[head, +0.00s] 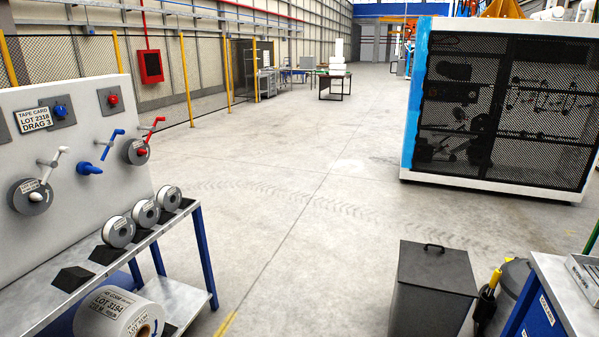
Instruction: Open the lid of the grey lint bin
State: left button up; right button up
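A dark grey box-shaped bin (420,310), which looks like the lint bin, stands on the floor at the bottom right of the head view. Its flat lid (438,272) lies shut on top. A small black handle (434,247) sits near the lid's far edge. The bin's lower part is cut off by the frame edge. Neither of my grippers is in view.
A blue-legged bench (545,300) and a dark canister with a yellow-topped handle (493,280) stand close right of the bin. A shelf rack with spools (118,231) stands at left. A mesh-fronted machine (500,110) stands behind. The middle floor is clear.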

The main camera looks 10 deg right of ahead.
aim_at(437, 267)
jog(key=i, duration=1.45)
jog(key=z, duration=0.75)
jog(key=i, duration=0.85)
jog(key=z, duration=1.5)
jog(key=i, duration=0.55)
jog(key=z, duration=0.4)
